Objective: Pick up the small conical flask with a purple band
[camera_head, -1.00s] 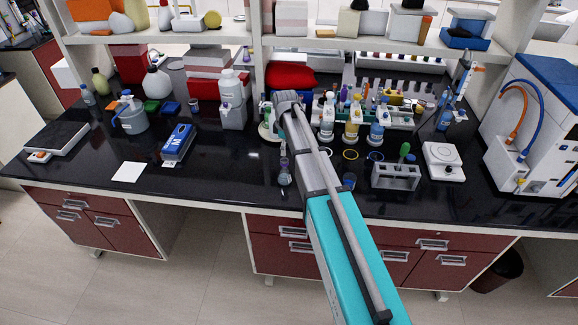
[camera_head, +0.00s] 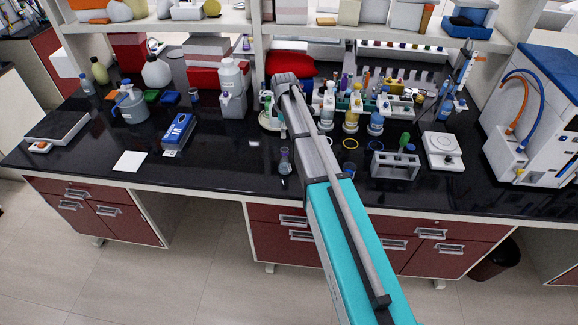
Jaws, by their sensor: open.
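A small flask (camera_head: 285,161) with bluish contents stands on the black bench, just left of my arm's grey link. It is too small here to make out its band clearly, so I cannot tell for sure that it is the purple-banded one. My arm reaches from the bottom of the picture up over the bench, and its far end is above the middle of the bench. My gripper does not show; the arm's end hides whatever is beyond it.
A grey rack (camera_head: 395,166) and a white balance (camera_head: 443,151) stand right of the arm. Several bottles, including a yellow-filled one (camera_head: 351,118), stand behind. A blue device (camera_head: 179,131) and a white sheet (camera_head: 130,161) lie left. The bench front between sheet and flask is clear.

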